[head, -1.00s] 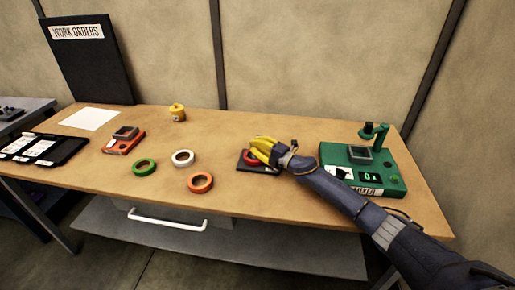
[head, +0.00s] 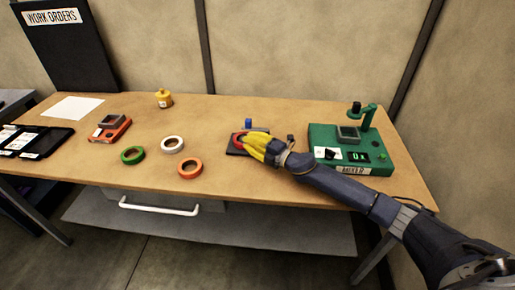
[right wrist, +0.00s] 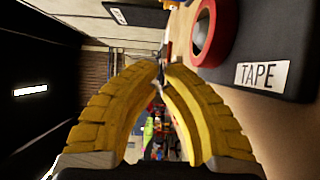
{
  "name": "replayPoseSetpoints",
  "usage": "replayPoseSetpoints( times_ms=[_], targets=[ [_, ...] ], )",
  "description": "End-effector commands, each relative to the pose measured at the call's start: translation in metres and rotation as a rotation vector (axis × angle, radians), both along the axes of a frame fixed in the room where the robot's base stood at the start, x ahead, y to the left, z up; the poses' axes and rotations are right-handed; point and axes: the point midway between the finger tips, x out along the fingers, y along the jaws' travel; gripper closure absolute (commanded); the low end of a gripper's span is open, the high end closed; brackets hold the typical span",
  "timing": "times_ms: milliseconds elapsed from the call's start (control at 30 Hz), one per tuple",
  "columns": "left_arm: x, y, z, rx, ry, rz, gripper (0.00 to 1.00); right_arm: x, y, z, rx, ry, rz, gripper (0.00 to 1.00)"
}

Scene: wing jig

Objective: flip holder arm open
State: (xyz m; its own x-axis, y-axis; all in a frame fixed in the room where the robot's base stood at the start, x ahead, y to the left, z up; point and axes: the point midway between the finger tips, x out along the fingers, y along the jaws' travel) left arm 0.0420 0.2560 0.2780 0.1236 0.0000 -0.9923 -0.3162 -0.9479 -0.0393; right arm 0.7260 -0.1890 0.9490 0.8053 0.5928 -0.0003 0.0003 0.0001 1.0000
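A dark flat holder (head: 233,152) with a red tape roll (head: 239,139) on it lies on the table. A small blue upright piece (head: 249,123) shows at its far side; I cannot tell if this is the holder arm. My right gripper (head: 249,147), with yellow fingers, is over the holder's right part and hides some of it. In the right wrist view the finger tips (right wrist: 164,70) meet, with nothing clearly held. The holder there has a "TAPE" label (right wrist: 262,75), and the red roll (right wrist: 214,30) is right of the fingers. My left gripper is out of view.
A green device (head: 350,164) with a raised arm (head: 368,115) stands right of the holder, close to my right forearm. White (head: 172,145), green (head: 132,155) and orange (head: 190,168) rings, a red-orange device (head: 110,130) and a yellow container (head: 164,98) are left.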

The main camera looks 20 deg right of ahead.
Motion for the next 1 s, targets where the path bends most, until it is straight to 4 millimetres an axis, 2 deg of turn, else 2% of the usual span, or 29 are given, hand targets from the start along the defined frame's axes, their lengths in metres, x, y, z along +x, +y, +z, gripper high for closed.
replayPoseSetpoints(
  times_ms=[200,400,867,1000],
  targets=[
    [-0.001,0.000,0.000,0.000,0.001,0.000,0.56,-0.031,-0.009,0.000,-0.001,0.001,0.000,1.00],
    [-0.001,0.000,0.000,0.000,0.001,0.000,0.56,-0.046,-0.014,0.000,0.001,0.001,0.000,1.00],
    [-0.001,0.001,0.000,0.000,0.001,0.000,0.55,-0.050,-0.015,0.001,0.001,-0.001,0.000,1.00],
    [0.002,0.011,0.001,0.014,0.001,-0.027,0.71,-0.053,-0.011,0.000,0.006,0.004,0.016,1.00]
  ],
)
